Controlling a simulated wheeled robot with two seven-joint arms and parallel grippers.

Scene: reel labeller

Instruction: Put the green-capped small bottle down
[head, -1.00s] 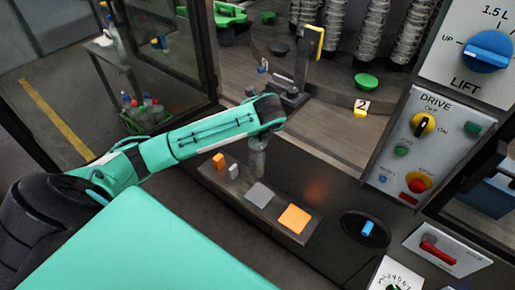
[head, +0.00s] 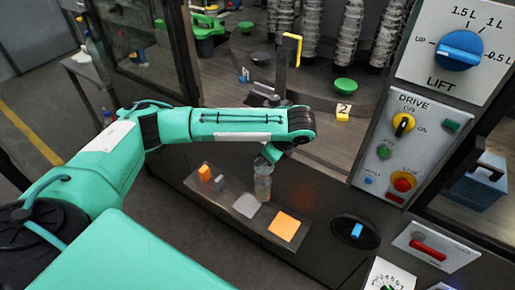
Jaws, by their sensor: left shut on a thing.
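The small bottle (head: 263,184) is clear and hangs upright below the end of my left arm. My left gripper (head: 268,156) is shut on its top; the arm's end covers much of the gripper, and I cannot clearly make out the green cap. The bottle is over the dark shelf (head: 228,190) on the machine's front, beside a grey square pad (head: 246,206) and behind an orange square pad (head: 285,226). I cannot tell whether its base touches the shelf. My right gripper is not in view.
A small orange block (head: 205,172) and a grey block stand at the shelf's left end. The control panel (head: 405,150) with knobs is at right. Behind are a green disc (head: 345,86), a marker numbered 2 (head: 343,112) and a yellow-topped post (head: 291,50).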

